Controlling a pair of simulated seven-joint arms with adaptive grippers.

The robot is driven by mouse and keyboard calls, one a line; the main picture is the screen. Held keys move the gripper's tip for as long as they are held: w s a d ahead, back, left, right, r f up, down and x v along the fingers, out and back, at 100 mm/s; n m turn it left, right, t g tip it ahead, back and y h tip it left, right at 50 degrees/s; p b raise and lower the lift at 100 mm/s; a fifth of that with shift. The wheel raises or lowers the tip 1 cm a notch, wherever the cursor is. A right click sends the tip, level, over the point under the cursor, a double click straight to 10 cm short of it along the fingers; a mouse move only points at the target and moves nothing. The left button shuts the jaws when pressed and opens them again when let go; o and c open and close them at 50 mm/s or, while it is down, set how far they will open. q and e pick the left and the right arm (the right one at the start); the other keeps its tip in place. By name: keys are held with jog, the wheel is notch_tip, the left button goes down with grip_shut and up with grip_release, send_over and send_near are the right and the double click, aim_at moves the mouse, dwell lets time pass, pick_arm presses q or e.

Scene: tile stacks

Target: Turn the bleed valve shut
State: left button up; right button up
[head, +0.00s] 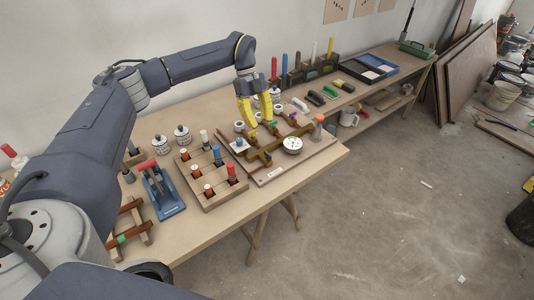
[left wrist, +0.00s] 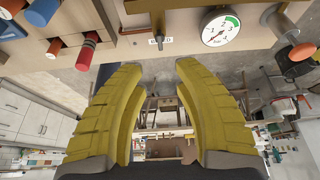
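The pipe board (head: 262,178) lies on the workbench, with brown pipes (head: 265,152) and a round white gauge (head: 292,145). Small coloured handles sit on the pipes, including a blue one (head: 239,143) and a purple one (head: 292,115). An orange-topped post (head: 318,119) stands at the board's right end. I cannot tell which fitting is the bleed valve. My left gripper (head: 257,119) hangs over the back of the board, its yellow fingers apart. In the left wrist view the gap between the fingers (left wrist: 160,68) is empty; the gauge (left wrist: 220,28) shows beyond them. My right gripper is out of view.
A wooden rack with red and blue pegs (head: 211,178) stands left of the board, beside a blue clamp-like tool (head: 163,192). White jars (head: 183,135) stand behind the rack. Loose-handled tools (head: 315,98) and a blue tray (head: 368,68) lie to the right.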

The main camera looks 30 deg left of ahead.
aim_at(268, 153)
pick_arm(q)
jog(key=x, duration=1.3)
grip_shut()
